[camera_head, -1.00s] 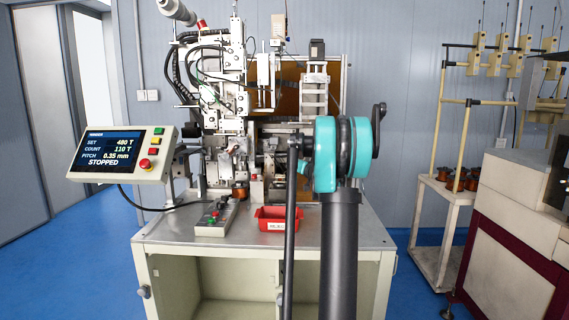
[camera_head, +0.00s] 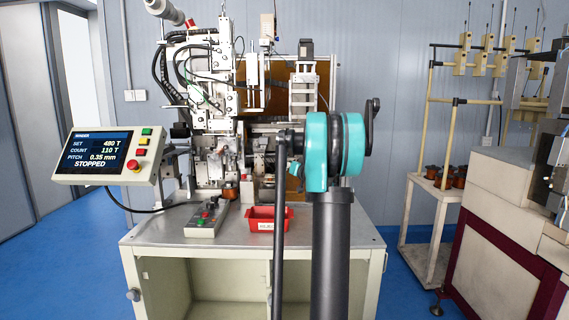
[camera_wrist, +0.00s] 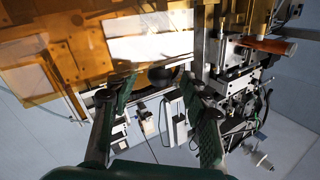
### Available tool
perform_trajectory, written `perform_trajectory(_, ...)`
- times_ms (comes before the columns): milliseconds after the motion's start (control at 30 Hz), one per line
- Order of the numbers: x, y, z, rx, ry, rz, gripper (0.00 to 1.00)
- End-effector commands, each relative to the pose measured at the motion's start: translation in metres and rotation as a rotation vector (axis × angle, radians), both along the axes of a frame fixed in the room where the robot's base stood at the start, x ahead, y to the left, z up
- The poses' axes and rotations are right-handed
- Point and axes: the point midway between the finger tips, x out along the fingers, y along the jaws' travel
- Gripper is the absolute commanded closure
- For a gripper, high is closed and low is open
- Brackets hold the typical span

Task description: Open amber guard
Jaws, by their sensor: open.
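The amber guard (camera_head: 281,98) is a see-through amber panel behind the winder's heads in the head view, partly covered by the machine. In the wrist view the amber guard (camera_wrist: 72,62) fills the upper left, with pale and metal parts showing through it. My gripper (camera_wrist: 158,80) is open, its two green-padded fingers apart, with a dark rounded part (camera_wrist: 163,73) showing between and beyond the tips. I cannot tell whether that part belongs to the guard or whether anything touches. In the head view my arm hides the gripper.
The control panel (camera_head: 107,156) reads STOPPED. A red bin (camera_head: 268,219) and a switch box (camera_head: 206,220) sit on the bench (camera_head: 165,236). A spool rack (camera_head: 432,150) and a cream cabinet (camera_head: 505,205) stand at right.

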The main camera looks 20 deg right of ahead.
Motion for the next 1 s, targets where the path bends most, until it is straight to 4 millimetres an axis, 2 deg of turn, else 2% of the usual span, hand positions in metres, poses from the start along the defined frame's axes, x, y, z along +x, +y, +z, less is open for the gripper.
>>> perform_trajectory(200,-0.047,-0.007,0.0,0.0,0.0,-0.003,0.54)
perform_trajectory(433,-0.082,-0.012,0.0,0.0,0.0,-0.003,0.54)
perform_trajectory(633,-0.093,-0.012,0.0,0.0,0.0,-0.001,0.54)
perform_trajectory(1000,-0.093,-0.012,0.0,0.0,0.0,-0.001,0.54)
